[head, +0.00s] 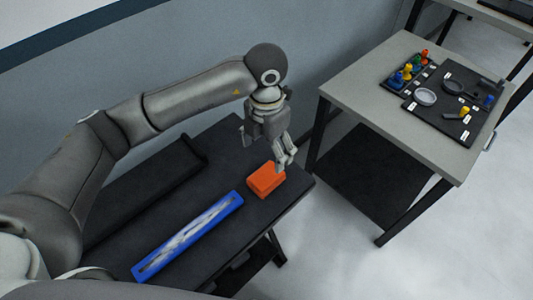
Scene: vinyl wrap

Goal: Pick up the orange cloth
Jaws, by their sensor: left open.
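The orange cloth (264,181) is a folded, block-like bundle on the dark table (216,162), near its far right end. My left gripper (283,165) is open and points down just behind and above the cloth, at its upper right edge. I cannot tell whether the fingertips touch it. My right gripper is not in the head view.
A long blue tray (232,199) with a pale streaked inside lies left of the cloth. A dark long bar (143,187) lies along the wall side. A separate grey table (359,90) at the right holds black boards with small coloured items. A grey wall stands behind.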

